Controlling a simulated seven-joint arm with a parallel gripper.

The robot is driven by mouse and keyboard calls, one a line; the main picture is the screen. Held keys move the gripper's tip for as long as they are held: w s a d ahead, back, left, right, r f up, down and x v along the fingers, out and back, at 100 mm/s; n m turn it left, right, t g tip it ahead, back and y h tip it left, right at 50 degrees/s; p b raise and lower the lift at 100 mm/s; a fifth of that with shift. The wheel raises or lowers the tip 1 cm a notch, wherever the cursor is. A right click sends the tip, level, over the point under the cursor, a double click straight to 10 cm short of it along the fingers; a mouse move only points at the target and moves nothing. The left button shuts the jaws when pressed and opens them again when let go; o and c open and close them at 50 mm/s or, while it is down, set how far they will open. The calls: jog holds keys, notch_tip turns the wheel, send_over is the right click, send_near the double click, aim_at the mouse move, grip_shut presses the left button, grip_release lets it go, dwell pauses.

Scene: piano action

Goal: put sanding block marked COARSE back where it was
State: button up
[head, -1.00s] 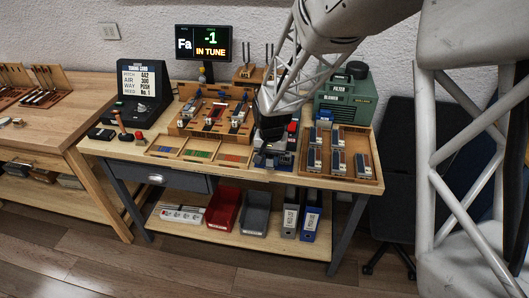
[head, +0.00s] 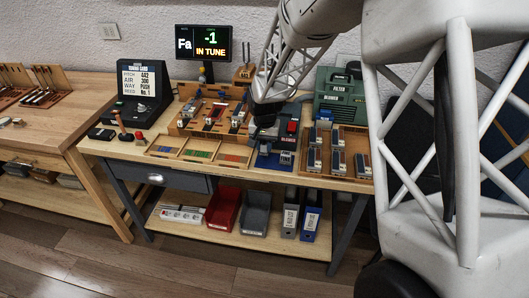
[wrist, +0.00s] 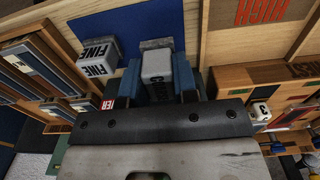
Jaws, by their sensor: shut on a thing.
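My gripper (wrist: 158,88) is shut on a pale grey block (wrist: 157,64) with a darker grey pad; no label can be read on it, so I cannot tell whether it is the COARSE one. In the head view my gripper (head: 264,137) is at the blue mat (head: 270,164) on the bench, with the blocks small and partly hidden there. Whether the held block touches the mat is unclear.
A wooden tray of several dark blocks (head: 337,174) stands right of the mat. A sectioned tray (head: 202,152) with coloured strips is to the left, one section marked HIGH (wrist: 262,10). A unit with a red switch (head: 292,127) stands close behind.

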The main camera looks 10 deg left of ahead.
aim_at(264, 152)
jog(key=shift+f, duration=1.75)
jog(key=shift+f, duration=0.15)
jog(key=o, duration=1)
notch_tip(264, 152, up, 12)
jog(key=shift+r, duration=0.15)
